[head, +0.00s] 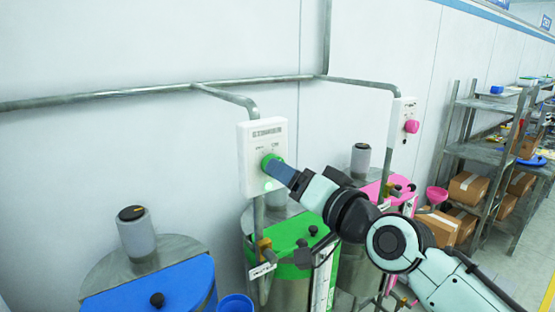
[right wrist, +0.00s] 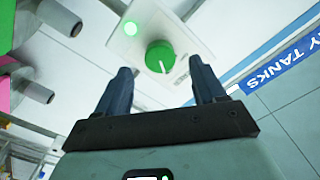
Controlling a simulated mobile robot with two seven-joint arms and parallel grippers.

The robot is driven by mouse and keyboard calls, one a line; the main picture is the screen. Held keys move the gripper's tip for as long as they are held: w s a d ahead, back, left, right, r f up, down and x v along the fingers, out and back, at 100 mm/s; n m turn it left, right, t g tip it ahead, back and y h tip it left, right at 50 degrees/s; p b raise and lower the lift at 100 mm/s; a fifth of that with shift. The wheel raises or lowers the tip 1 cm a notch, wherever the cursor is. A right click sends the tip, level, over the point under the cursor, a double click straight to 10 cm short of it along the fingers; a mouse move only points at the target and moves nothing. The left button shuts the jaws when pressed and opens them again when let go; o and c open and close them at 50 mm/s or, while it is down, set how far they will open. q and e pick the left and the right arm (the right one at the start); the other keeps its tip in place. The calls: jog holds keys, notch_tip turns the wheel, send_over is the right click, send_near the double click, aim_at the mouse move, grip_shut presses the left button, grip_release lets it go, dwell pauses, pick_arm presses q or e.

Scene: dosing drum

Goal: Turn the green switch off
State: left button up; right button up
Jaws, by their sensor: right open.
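The green switch (head: 270,161) is a round knob on a white control box (head: 254,133) on the wall. In the right wrist view the green switch (right wrist: 160,57) has a white mark pointing down toward the gripper, and a green light (right wrist: 130,28) glows beside it on the box. My right gripper (head: 281,173) is at the knob in the head view, partly covering it. In the right wrist view my right gripper (right wrist: 161,68) is open, with the knob seen between its two fingertips; I cannot tell whether they touch it. My left gripper is not in view.
A drum with a green lid (head: 290,240) stands below the box. A blue-lidded drum (head: 165,288) is at left, a pink-lidded one right. A second box has a pink knob (head: 411,126). Grey pipes (head: 150,90) run along the wall. Shelves (head: 480,152) hold cartons.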

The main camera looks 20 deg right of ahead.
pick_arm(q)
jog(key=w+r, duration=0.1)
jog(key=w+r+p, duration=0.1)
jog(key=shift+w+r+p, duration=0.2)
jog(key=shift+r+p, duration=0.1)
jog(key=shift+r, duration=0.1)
pick_arm(e)
jog(key=x, duration=0.4)
jog(key=shift+w+a, duration=0.1)
jog(key=shift+w, duration=0.25)
jog(key=shift+s, duration=0.1)
jog(key=c, duration=1.1)
jog(key=shift+o, duration=0.2)
